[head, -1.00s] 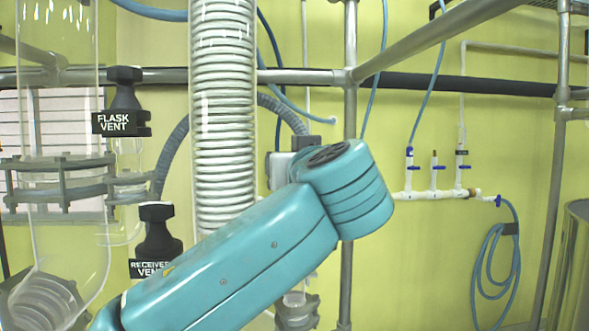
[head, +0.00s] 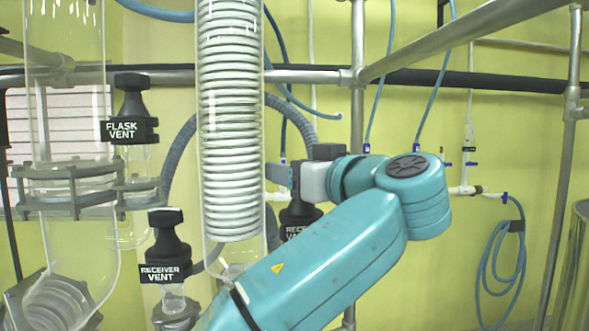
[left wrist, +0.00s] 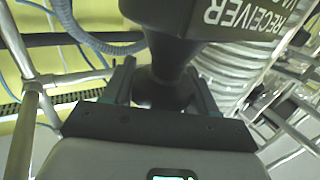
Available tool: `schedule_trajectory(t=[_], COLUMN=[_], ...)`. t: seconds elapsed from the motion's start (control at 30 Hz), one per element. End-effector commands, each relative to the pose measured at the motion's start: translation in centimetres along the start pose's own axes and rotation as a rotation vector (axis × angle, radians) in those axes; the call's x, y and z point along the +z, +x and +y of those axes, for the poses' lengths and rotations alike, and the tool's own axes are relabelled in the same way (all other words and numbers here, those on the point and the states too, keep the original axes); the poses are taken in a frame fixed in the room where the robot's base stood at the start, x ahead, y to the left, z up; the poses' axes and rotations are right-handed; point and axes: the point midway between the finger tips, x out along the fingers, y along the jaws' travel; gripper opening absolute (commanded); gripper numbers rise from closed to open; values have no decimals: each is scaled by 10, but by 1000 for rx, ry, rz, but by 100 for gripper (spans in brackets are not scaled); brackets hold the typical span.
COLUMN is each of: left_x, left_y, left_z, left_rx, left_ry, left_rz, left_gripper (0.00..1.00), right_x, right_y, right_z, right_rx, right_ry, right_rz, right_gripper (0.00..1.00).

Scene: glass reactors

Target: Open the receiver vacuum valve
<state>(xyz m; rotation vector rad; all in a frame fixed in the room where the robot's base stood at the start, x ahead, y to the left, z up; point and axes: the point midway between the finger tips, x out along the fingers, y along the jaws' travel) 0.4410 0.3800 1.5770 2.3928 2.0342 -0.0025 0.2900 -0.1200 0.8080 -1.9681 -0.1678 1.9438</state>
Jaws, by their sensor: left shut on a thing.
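The receiver vacuum valve (head: 300,213) is a black knob with a partly hidden label, behind my left arm and beside the glass coil column. In the left wrist view the dark valve (left wrist: 165,55) sits between the two fingers, its white-lettered label at the upper right. My left gripper (head: 283,174) is at the valve's top, and in the left wrist view the gripper (left wrist: 160,85) is shut on it. My arm hides the valve's lower part. My right gripper is not in view.
The receiver vent (head: 168,245) and flask vent (head: 133,110) are similar black valves to the left. The glass column with its white coil (head: 230,120) stands close beside the gripper. Metal frame pipes (head: 357,110) run behind my arm.

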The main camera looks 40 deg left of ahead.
Motion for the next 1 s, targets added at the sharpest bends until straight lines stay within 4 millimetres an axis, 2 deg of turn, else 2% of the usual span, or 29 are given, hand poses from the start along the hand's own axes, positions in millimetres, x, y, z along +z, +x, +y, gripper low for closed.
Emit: schedule_trajectory(t=[0.2,0.23,0.27,1.0], left_x=[-3,-3,-3,-1], left_y=[1,1,1,2], left_z=[-2,-2,-2,-4], left_rx=[-3,-3,-3,-10], left_ry=[-5,-5,-4,-6], left_rz=[7,7,7,-1], left_gripper=[27,67,77,78], right_x=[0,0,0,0], right_y=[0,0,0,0], right_z=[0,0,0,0], right_rx=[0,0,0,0], right_ry=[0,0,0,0], right_rz=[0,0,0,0], right_gripper=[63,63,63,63])
